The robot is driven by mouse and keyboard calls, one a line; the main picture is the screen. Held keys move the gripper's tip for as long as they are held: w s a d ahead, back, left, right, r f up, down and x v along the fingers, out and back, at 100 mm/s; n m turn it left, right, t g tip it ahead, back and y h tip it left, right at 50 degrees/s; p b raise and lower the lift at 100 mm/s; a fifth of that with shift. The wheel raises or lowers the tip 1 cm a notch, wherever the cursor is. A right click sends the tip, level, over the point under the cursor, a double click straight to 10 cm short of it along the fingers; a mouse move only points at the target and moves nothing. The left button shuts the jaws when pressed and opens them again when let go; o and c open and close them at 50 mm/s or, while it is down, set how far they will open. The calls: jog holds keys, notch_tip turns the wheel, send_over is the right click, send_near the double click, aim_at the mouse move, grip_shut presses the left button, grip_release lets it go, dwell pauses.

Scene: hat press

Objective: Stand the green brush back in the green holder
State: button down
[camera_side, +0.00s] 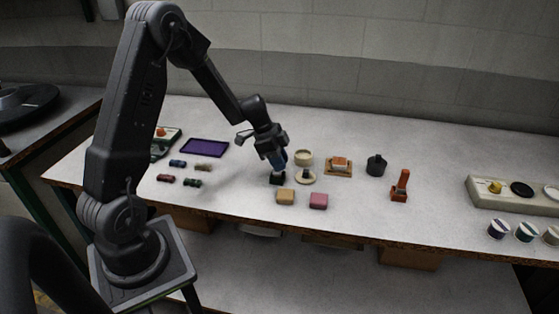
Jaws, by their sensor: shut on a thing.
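My gripper (278,160) points down over the middle of the table, its bluish fingers shut on what appears to be the green brush, which the fingers mostly hide. Directly below the fingertips is a small, very dark block (277,180), which looks like the green holder. Its green colour hardly shows at this size. I cannot tell whether the brush is inside the holder, touching it or just above it.
A tan block (285,196) and a pink block (318,201) lie close in front. A round cream pot (304,158) and a pale disc (305,177) stand just right. Further right are a wooden tray (339,172), a black pot (376,166) and an orange holder (399,194). A purple tray (204,148) lies left.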

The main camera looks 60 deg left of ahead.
jog(key=c, duration=1.5)
grip_release()
jog(key=shift+f, duration=0.15)
jog(key=o, duration=0.5)
